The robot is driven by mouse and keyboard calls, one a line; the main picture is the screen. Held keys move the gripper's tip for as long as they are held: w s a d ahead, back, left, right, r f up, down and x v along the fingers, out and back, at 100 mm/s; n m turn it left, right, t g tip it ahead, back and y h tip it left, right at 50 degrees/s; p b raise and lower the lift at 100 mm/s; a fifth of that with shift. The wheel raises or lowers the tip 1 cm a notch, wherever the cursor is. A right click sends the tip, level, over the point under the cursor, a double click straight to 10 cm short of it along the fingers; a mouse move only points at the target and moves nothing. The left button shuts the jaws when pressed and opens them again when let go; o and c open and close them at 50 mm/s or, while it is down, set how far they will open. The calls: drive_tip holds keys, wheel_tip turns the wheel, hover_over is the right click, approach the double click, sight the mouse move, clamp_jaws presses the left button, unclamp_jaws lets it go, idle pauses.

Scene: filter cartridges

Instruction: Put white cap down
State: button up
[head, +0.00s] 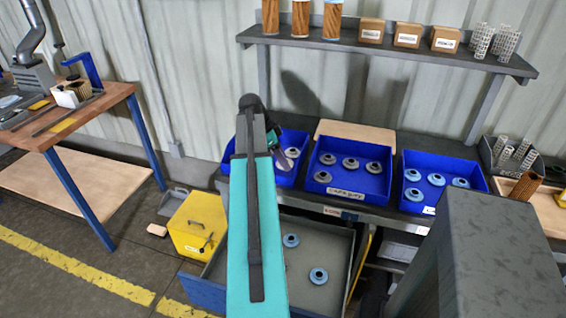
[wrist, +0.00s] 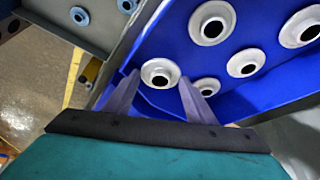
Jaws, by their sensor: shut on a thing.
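My gripper (wrist: 160,80) is shut on a white cap (wrist: 160,72), a round flanged ring with a dark hole, held between its fingertips. Below and around it in the wrist view is a blue bin (wrist: 190,55) with several similar white caps lying in it. In the head view my gripper (head: 281,158) is at the left blue bin (head: 292,180), and my arm hides much of that bin. Whether the held cap touches the bin floor I cannot tell.
A middle blue bin (head: 347,188) holds several grey-white caps; a right blue bin (head: 420,206) holds several blue caps. Below, an open drawer (head: 330,245) holds blue caps (head: 318,276). A shelf (head: 400,55) hangs above. A yellow box (head: 197,228) stands on the floor.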

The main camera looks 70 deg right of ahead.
drive_tip(key=shift+w+d, duration=0.15)
drive_tip(key=shift+d, duration=0.6)
drive_tip(key=shift+f, duration=0.2)
drive_tip(key=shift+f+p, duration=0.65)
drive_tip(key=shift+f, duration=1)
drive_tip(key=shift+f, duration=0.1)
drive_tip(key=o, duration=1)
drive_tip(key=shift+r, duration=0.2)
drive_tip(key=shift+b+v, duration=0.95)
drive_tip(key=shift+v, duration=5)
